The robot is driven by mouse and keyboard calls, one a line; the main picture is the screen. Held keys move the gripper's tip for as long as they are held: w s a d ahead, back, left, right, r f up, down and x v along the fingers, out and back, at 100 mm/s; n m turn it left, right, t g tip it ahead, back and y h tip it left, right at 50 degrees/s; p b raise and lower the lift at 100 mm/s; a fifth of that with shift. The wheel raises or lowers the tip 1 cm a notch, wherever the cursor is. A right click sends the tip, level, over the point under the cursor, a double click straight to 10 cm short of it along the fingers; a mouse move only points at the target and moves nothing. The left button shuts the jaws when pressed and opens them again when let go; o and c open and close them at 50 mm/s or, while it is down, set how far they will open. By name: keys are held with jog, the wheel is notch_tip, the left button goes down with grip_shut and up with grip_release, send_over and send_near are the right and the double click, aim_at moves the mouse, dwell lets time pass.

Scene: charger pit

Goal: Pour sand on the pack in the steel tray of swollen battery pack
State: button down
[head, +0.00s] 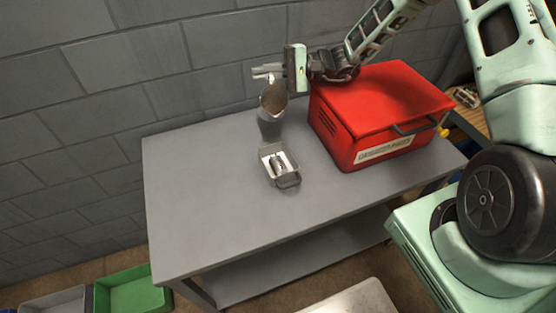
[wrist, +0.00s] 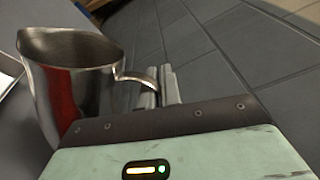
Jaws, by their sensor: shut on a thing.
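A steel jug (head: 273,98) with tan sand showing in its mouth is held behind the tray over the back of the grey table. My gripper (head: 267,74) is shut on its handle. In the wrist view, the jug (wrist: 75,85) is at the left, with its curved handle running into my gripper (wrist: 160,88); its contents are hidden there. The small steel tray (head: 290,181) stands on the table, in front of the jug and apart from it. The silvery battery pack (head: 278,162) lies in the tray, with no sand visible on it.
A large red case (head: 380,105) with a label and handle stands on the grey table (head: 200,215), right of the jug and tray. A block wall (head: 130,65) is close behind. The table's left and front are clear. A green bin (head: 135,295) is on the floor at lower left.

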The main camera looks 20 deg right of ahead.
aim_at(278, 86)
jog(key=shift+s+a+r+n+b, duration=0.15)
jog(key=shift+s+n+b, duration=0.35)
jog(key=shift+n+b, duration=0.55)
jog(key=shift+s+a+n+b, duration=0.1)
jog(key=shift+s+n+b, duration=0.4)
jog(key=shift+n, duration=0.65)
jog(key=shift+s+a+f+n+b, duration=0.15)
jog(key=shift+s+f+n+b, duration=0.2)
jog(key=shift+s+n+b, duration=0.25)
jog(key=n+b, duration=0.1)
jog(key=b, duration=0.1)
jog(key=s+f+n+b, duration=0.1)
jog(key=b, duration=0.1)
jog(key=shift+s+a+t, duration=0.15)
jog(key=shift+a+t, duration=0.05)
jog(key=shift+t, duration=0.1)
jog(key=shift+s+a+r+n+b, duration=0.2)
jog(key=shift+s+r+n+b, duration=0.55)
jog(key=shift+s+r+n, duration=0.1)
jog(key=shift+s+a+f+n+b, duration=0.2)
jog(key=shift+s+n+b, duration=0.4)
jog(key=shift+b, duration=0.75)
jog(key=shift+s+a+f+n+b, duration=0.2)
jog(key=shift+s+n+b, duration=0.35)
jog(key=shift+b, duration=0.75)
jog(key=shift+s+a+f+n+b, duration=0.15)
jog(key=shift+s+n+b, duration=0.4)
jog(key=shift+b, duration=0.8)
